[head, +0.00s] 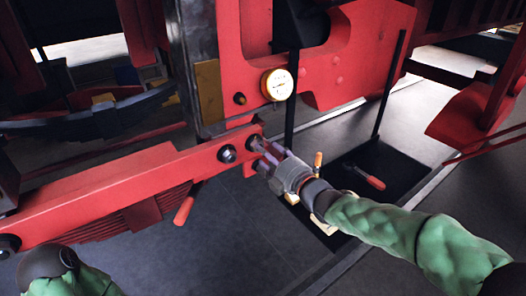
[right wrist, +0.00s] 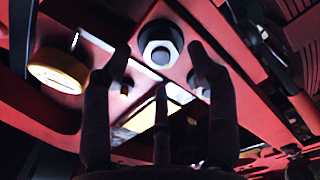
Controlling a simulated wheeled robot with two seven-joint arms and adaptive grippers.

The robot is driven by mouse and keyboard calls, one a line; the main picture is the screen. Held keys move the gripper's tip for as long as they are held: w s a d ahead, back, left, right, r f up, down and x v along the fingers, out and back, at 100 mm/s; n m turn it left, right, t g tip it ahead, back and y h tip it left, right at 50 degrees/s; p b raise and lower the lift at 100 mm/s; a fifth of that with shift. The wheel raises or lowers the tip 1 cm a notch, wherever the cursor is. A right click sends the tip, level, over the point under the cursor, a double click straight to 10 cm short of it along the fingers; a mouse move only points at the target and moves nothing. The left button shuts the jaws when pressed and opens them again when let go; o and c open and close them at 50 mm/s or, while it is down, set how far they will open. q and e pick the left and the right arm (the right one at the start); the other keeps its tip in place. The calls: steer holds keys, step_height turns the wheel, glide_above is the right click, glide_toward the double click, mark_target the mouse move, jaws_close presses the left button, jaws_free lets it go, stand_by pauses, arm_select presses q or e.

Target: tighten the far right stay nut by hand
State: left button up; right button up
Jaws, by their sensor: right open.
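The red stay bar (head: 130,185) runs from the lower left to the middle of the head view. A dark nut with a bright centre (head: 228,153) sits on it, and another nut (head: 252,141) is near its right end. My right gripper (head: 263,155) is open at that right end, its fingers pointing at the bar. In the right wrist view a hex nut (right wrist: 160,52) shows ahead between the spread fingertips, with gaps on both sides. Contact cannot be told. My left arm shows only a sleeve and dark cuff at the lower left; its gripper is not seen.
A round dial gauge (head: 277,84) is on the red frame above my right gripper and also shows in the right wrist view (right wrist: 57,71). A red handle (head: 186,204) hangs below the bar. A dark mat (head: 395,165) with a red-handled tool (head: 374,182) lies behind my right arm.

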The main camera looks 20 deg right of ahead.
steer(key=shift+x, duration=1.35)
steer(key=c, duration=1.2)
